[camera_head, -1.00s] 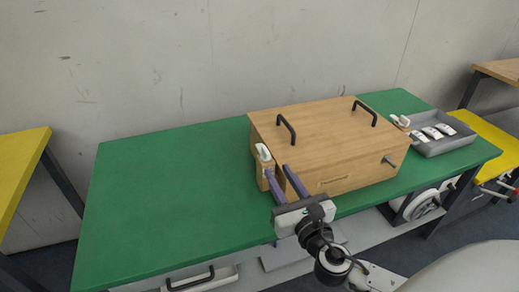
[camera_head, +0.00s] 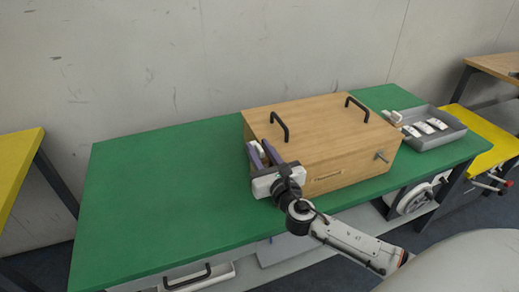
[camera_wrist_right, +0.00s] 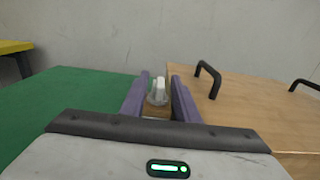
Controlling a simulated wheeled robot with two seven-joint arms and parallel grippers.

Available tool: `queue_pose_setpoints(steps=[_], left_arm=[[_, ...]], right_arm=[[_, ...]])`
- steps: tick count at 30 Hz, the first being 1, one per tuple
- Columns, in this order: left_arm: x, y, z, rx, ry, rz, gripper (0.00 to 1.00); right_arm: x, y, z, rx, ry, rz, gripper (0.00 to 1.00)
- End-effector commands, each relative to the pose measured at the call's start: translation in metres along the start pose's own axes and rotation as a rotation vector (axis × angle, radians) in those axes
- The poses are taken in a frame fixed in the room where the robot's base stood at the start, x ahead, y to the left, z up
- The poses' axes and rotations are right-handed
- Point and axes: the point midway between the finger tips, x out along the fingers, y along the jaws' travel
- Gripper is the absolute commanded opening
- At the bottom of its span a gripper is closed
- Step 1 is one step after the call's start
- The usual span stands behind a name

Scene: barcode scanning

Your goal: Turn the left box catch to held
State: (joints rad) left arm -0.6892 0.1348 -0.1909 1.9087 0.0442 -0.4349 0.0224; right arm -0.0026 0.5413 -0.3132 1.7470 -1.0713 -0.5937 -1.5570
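The wooden box (camera_head: 320,125) sits on the green table with its lid closed. The left box catch, a small white lever, shows partly in the head view (camera_head: 258,147) at the box's left side, mostly hidden by my fingers. In the right wrist view the catch (camera_wrist_right: 158,88) stands upright on a wooden block, between the two purple fingers. My right gripper (camera_head: 262,154) is open, with one finger on each side of the catch; I cannot tell whether either touches it. My left gripper is not in view.
The lid has two black handles (camera_head: 280,126). A grey tray (camera_head: 447,139) with several white items stands right of the box. The green table (camera_head: 160,200) is clear on the left.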

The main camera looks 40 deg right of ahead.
Motion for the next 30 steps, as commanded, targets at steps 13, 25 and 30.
queue_pose_setpoints(steps=[13, 25, 30], left_arm=[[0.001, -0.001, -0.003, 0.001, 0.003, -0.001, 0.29], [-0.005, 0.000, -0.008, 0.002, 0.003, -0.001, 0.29], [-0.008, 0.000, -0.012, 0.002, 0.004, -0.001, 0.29]], right_arm=[[-0.001, 0.000, 0.000, 0.001, 0.001, -0.001, 0.00], [-0.001, 0.002, 0.001, 0.007, 0.003, -0.126, 0.00], [0.000, 0.003, 0.001, 0.007, 0.003, -0.262, 0.00]])
